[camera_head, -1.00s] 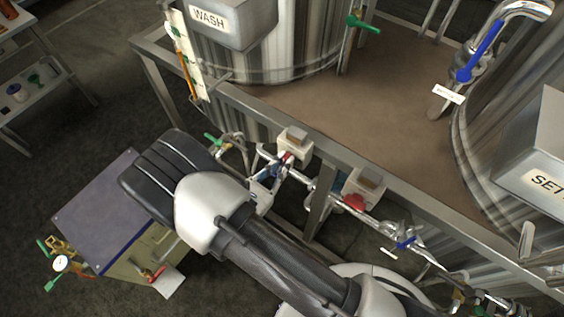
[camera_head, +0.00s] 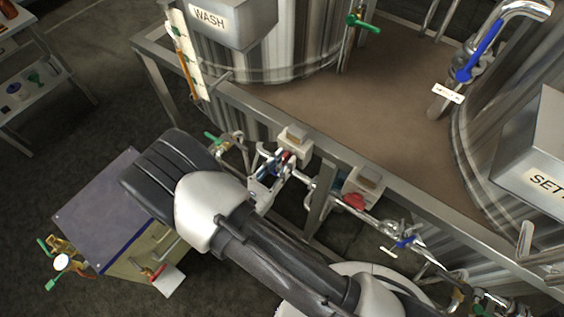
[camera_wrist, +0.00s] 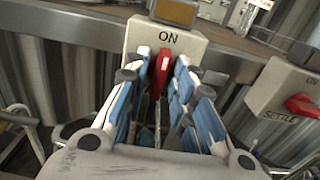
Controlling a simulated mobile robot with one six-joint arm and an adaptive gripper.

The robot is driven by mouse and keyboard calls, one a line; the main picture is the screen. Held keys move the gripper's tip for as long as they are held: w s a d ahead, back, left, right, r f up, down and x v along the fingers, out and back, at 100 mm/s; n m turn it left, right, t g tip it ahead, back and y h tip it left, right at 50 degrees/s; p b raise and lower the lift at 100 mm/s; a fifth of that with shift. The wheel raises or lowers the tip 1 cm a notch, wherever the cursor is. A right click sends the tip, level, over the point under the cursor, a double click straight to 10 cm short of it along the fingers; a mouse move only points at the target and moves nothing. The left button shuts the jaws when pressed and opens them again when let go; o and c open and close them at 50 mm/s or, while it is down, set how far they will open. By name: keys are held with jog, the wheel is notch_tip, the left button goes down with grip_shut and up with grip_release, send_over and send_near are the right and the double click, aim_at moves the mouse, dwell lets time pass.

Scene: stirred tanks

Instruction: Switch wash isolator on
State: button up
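The wash isolator is a pale box (camera_wrist: 195,45) on the frame's rail, marked ON above its red handle (camera_wrist: 162,72). The handle stands upright, in line with the ON mark. Its lower lettering is hidden behind my gripper. In the head view the box (camera_head: 293,139) is below the rail, under the WASH tank. My gripper (camera_wrist: 161,75) has blue-padded fingers, one on each side of the red handle, with the fingers apart. My gripper also shows in the head view (camera_head: 274,166), close to the box.
A second box (camera_wrist: 285,90), marked SETTLE, is to the right; its red handle (camera_wrist: 303,106) points sideways. Pipework with a blue-handled valve (camera_head: 404,242) runs along below the rail. A metal frame rail (camera_head: 250,112) crosses above the boxes. A blue-topped cabinet (camera_head: 100,210) stands at left.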

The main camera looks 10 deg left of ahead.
jog(key=shift+o, duration=0.5)
jog(key=v, duration=1.2)
jog(key=w+d+r+m+g+h, duration=0.2)
jog(key=d+r+m+g, duration=0.5)
jog(key=d+m, duration=0.15)
jog(key=w+d+r+m+g+h, duration=0.2)
jog(key=d+r+m+g, duration=0.5)
jog(key=d, duration=0.3)
jog(key=s+d+r+m+t+y, duration=0.2)
jog(key=s+d+r+m+y, duration=0.5)
jog(key=m, duration=0.9)
jog(key=shift+s+d+r+y+b, duration=0.4)
jog(key=shift+d+r+y, duration=1)
jog(key=shift+r+y, duration=0.55)
